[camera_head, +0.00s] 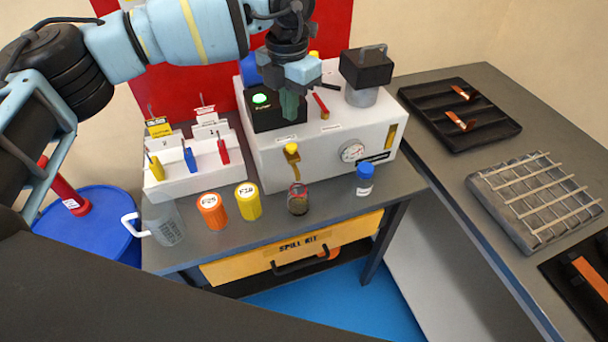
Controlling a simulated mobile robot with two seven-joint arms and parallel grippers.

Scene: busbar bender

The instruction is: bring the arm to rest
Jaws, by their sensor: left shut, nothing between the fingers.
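My left arm (195,32) comes in from the upper left and bends down over the white bender machine (270,155). My left gripper (290,108) points downward, shut and empty. It shows in front of the machine's black control box (268,118), just right of a lit green button (260,99). I cannot tell whether the fingertips touch the box. The gripper hides part of the machine's top. My right gripper is not in view.
On the bench (330,215) stand a clear jug (163,222), an orange jar (212,210), a yellow jar (248,201), a dark jar (298,199) and a blue-capped bottle (364,180). A white rack (190,172) is left of the machine. A black tray (487,130) and a wire grid (540,200) lie right.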

